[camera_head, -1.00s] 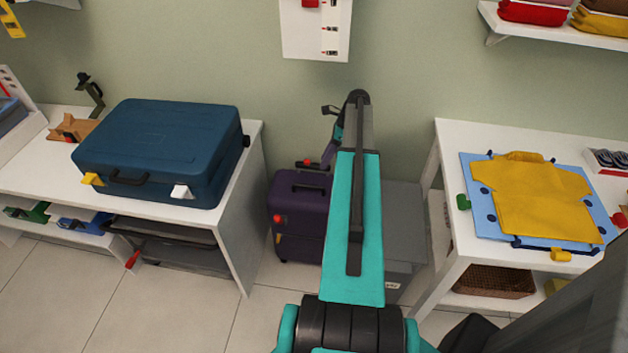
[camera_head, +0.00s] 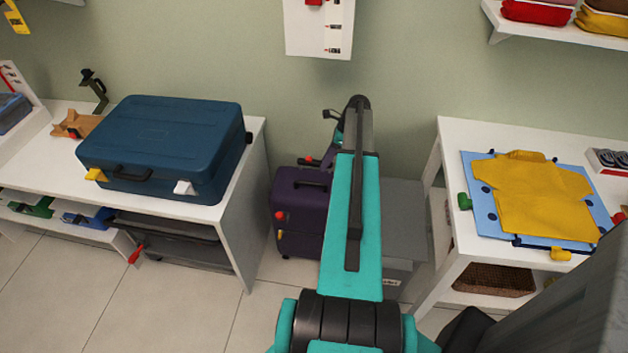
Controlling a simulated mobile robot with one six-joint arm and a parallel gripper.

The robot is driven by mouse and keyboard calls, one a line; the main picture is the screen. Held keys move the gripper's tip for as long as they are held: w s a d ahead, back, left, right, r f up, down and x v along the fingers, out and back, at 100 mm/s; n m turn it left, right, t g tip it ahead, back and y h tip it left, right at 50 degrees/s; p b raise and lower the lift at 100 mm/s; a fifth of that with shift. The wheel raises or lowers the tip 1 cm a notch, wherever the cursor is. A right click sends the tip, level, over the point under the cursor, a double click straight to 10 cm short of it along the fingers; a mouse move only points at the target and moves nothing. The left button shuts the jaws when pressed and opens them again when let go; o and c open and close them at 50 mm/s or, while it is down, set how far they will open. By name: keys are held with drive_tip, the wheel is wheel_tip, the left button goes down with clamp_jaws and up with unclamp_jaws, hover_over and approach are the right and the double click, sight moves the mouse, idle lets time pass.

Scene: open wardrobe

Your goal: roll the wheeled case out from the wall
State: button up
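The wheeled case (camera_head: 298,212) is dark purple with a black top grip and a red knob on its front. It stands upright on the floor near the wall, between the two white tables. A dark bar with a red end shows just above and behind its top. My arm reaches over the case's right side and hides part of it. My gripper (camera_head: 328,156) hangs from the arm's far end beside that bar. It is small and partly hidden by the arm, so I cannot tell whether its fingers are open or touching the bar.
A grey box (camera_head: 405,225) stands directly right of the case. The left white table (camera_head: 245,175) carries a blue suitcase (camera_head: 165,145). The right white table (camera_head: 450,165) holds a yellow folded shirt (camera_head: 530,200). Tiled floor (camera_head: 185,300) in front of the left table is clear.

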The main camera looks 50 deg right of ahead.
drive_tip(key=shift+p+x, duration=0.85)
drive_tip(key=shift+x, duration=4.2)
